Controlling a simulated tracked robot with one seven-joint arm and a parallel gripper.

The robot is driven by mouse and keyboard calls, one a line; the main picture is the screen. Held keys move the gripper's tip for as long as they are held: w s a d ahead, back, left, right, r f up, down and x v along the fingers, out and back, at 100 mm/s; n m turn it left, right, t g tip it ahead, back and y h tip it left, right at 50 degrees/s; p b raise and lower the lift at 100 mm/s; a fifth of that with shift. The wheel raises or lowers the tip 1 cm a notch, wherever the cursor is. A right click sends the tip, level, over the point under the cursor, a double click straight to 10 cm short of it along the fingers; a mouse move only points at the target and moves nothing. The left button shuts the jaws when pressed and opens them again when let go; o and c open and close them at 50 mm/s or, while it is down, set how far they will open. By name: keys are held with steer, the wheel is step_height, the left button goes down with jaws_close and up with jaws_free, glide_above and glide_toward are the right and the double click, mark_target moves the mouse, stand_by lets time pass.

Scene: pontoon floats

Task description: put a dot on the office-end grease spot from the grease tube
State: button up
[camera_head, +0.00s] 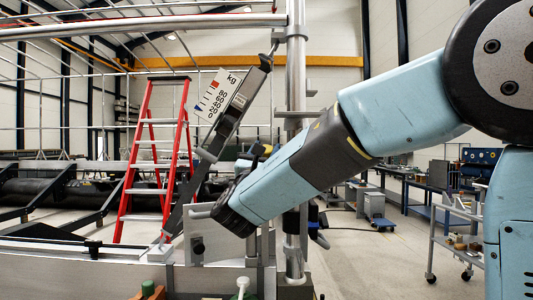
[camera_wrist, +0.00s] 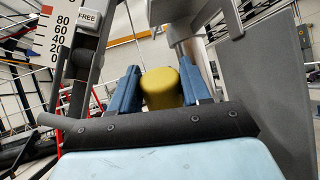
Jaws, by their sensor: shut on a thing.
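In the wrist view, the two blue fingers of my gripper (camera_wrist: 161,92) are shut on a yellow rounded thing (camera_wrist: 160,86), which I take to be the grease tube. Its near end faces the camera and its far end is hidden. In the head view, my gripper (camera_head: 256,155) is mostly hidden behind my light blue forearm, beside a grey upright post. A bit of yellow shows there. I cannot make out the office-end grease spot in either view, nor whether the tube touches anything.
A tilted gauge plate marked kg (camera_head: 220,96) on a dark arm stands just left of my gripper. A vertical metal post (camera_head: 296,80) rises close by. A grey panel (camera_wrist: 262,75) fills the wrist view's right. A red ladder (camera_head: 128,185) and a trolley (camera_head: 458,240) stand farther off.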

steer(key=shift+s, duration=0.2)
steer(key=shift+a, duration=0.5)
steer(key=shift+w+d, duration=0.15)
steer(key=shift+w, duration=2.95)
steer(key=shift+s+f, duration=0.1)
steer(key=shift+s, duration=3)
steer(key=shift+r, duration=3.15)
